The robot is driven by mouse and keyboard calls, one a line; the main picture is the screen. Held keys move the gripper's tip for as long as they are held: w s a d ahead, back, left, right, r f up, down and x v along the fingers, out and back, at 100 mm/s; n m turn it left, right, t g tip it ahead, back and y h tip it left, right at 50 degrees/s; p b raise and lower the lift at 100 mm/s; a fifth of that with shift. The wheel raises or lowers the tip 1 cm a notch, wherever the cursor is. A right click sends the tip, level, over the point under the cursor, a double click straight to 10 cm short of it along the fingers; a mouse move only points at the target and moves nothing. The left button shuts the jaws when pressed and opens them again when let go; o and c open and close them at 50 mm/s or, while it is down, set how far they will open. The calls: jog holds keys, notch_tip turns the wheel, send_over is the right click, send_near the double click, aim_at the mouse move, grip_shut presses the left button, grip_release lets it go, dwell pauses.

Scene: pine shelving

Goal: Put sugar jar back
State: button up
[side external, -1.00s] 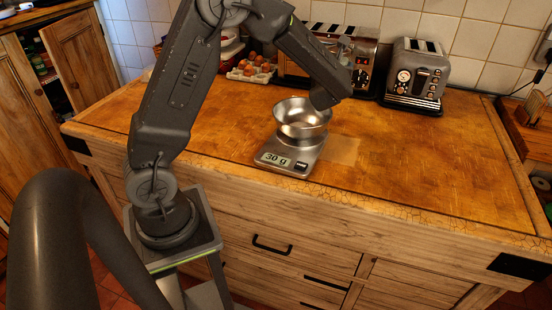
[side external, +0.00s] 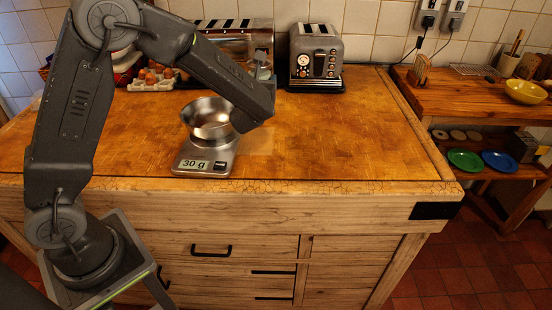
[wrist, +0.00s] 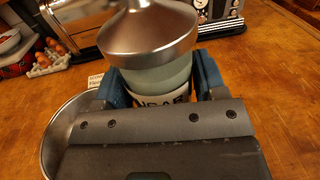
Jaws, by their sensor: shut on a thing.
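The sugar jar (wrist: 165,77) shows in the wrist view as a pale body with a metal funnel-shaped top and a partly hidden dark-lettered label. My gripper (wrist: 160,84) has a blue finger on each side of the jar and is shut on it. My arm's end is just right of a metal bowl (side external: 209,124), which sits on a kitchen scale (side external: 224,156) reading 30 g. The bowl's rim also shows at left in the wrist view (wrist: 52,135).
A grey toaster (side external: 316,55) and a larger metal toaster (side external: 237,42) stand along the wall, with eggs (side external: 152,77) to their left. The worktop's right half (side external: 350,135) is clear. A side table (side external: 440,98) at right holds a yellow bowl (side external: 524,91), with plates on its lower shelf.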

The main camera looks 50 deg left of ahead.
jog(key=s+d+f+m+t+h, duration=0.1)
jog(key=s+d+f+m+h, duration=0.15)
jog(key=d, duration=0.75)
jog(key=shift+n+t, duration=0.3)
jog(key=shift+n, duration=0.05)
jog(key=shift+w+d+f, duration=0.1)
jog(key=shift+f, duration=1.65)
jog(key=shift+w+d+f, duration=0.1)
jog(key=shift+w+f, duration=0.05)
jog(key=shift+f, duration=1.6)
jog(key=shift+w+d+f, duration=0.1)
jog(key=shift+f, duration=1.65)
jog(key=shift+f, duration=0.15)
jog(key=o, duration=1.1)
jog(key=shift+o, duration=0.2)
